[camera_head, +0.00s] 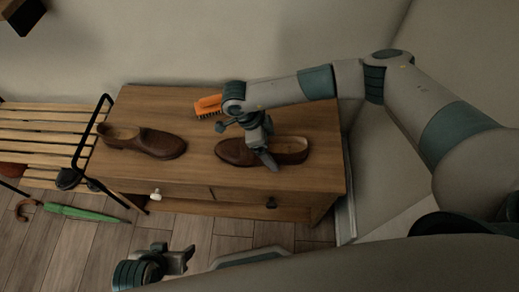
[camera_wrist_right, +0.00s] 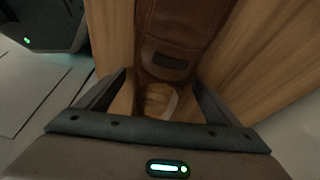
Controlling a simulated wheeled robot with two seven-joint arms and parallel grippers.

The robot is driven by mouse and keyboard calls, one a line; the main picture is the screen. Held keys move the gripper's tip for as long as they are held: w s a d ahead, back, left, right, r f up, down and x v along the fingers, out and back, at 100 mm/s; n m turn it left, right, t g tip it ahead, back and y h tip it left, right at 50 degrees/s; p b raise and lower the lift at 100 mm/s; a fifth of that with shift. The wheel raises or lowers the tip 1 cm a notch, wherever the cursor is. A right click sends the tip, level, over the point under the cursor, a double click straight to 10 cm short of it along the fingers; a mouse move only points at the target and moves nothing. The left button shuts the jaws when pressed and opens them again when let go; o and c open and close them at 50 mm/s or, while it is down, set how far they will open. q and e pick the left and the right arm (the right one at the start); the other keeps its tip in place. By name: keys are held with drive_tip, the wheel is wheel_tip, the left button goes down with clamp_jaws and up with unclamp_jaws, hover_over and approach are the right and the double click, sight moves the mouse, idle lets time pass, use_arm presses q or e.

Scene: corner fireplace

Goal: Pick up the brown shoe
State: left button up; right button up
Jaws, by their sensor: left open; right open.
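Two brown leather shoes stand on a wooden cabinet (camera_head: 205,180) in the head view. One brown shoe (camera_head: 150,142) is on the left, clear of my grippers. The other brown shoe (camera_head: 235,152) is on the right, partly hidden under my right gripper (camera_head: 264,152). In the right wrist view, this shoe (camera_wrist_right: 183,30) runs between the two open fingers of my right gripper (camera_wrist_right: 160,82), its opening near the palm. I cannot tell whether the fingers touch it. My left gripper (camera_head: 186,258) is open and empty, low in front of the cabinet.
An orange brush (camera_head: 207,104) lies at the cabinet's back, beside my right wrist. A slatted bench (camera_head: 45,125) with a black metal frame stands to the left. A green umbrella (camera_head: 85,214) lies below it. White and dark knobs show on the cabinet front. The wall is close behind.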

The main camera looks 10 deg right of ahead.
drive_tip(key=shift+c, duration=0.2)
drive_tip(key=c, duration=1.4)
drive_tip(key=shift+o, duration=0.2)
drive_tip(key=shift+r, duration=0.1)
wheel_tip(320, 180, up, 10)
